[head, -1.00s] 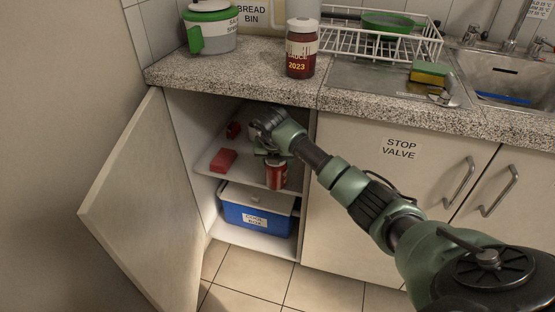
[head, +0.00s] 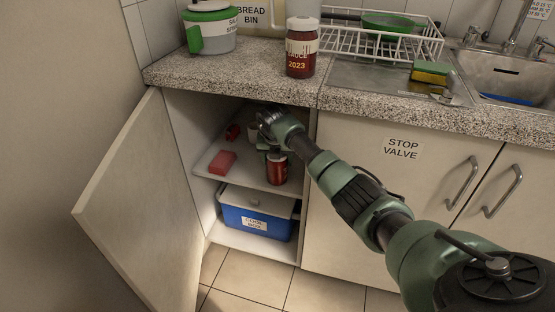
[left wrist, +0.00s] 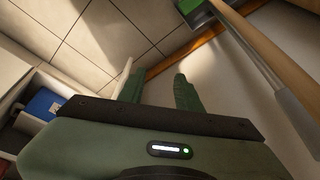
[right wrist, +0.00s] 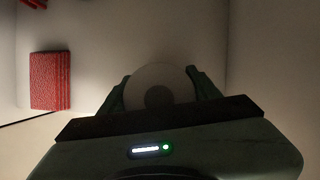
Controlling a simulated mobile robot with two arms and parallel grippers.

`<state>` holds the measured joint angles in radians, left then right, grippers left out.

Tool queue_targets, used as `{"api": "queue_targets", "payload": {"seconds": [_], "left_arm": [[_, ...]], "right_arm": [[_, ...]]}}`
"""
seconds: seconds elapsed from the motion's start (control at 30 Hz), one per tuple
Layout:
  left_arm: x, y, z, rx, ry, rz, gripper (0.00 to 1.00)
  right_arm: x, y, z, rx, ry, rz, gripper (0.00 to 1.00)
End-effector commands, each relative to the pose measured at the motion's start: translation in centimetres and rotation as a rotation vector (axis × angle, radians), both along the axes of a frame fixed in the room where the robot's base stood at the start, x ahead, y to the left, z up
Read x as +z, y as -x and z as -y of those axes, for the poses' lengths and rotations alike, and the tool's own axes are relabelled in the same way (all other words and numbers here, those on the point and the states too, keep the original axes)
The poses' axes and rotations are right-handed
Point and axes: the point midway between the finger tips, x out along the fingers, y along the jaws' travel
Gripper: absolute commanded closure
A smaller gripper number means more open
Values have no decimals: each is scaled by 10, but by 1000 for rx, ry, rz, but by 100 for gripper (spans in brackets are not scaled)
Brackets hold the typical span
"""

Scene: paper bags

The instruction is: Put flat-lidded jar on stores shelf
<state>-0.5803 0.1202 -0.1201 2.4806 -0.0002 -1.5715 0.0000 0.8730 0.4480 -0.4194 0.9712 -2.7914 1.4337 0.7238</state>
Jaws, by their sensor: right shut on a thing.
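A dark red jar (head: 277,170) is upright at the front right of the upper cupboard shelf (head: 246,168). My right gripper (head: 270,151) is above it and shut on its top. In the right wrist view the jar's pale round lid (right wrist: 160,82) shows between the fingers. I cannot tell whether its base touches the shelf. Another jar, marked 2023, with a pale lid (head: 300,50), stands on the counter. My left gripper (left wrist: 158,88) is open and empty, over the floor, away from the jars.
A red block (head: 222,162) lies on the shelf left of the jar, with a small red thing (head: 232,131) behind. A blue box (head: 255,219) stands below. The open door (head: 140,200) bounds the left. The counter edge (head: 235,90) overhangs my right arm.

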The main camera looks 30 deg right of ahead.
Motion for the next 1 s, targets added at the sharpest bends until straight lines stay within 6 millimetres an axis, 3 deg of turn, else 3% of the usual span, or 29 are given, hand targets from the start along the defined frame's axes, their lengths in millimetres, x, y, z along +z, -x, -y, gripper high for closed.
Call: {"api": "queue_targets", "payload": {"seconds": [0.03, 0.1, 0.47, 0.67, 0.93, 1.0], "left_arm": [[0, -1, 0, 0, 1, 6, 66], [1, -2, 1, 0, 1, 9, 66], [1, -1, 1, 0, 1, 3, 66], [13, 2, 0, 0, -1, -11, 66], [24, 0, 0, 0, 0, -3, 66], [2, -5, 1, 0, -2, -21, 66]], "right_arm": [[0, 0, 0, 0, 0, 0, 29], [0, 0, 0, 0, 0, 0, 16], [1, 0, 0, -1, 0, 0, 16], [32, 8, -5, 2, 3, 3, 16], [31, 53, -41, 5, 2, 0, 16], [30, 66, -51, 4, 3, -1, 16]]}}
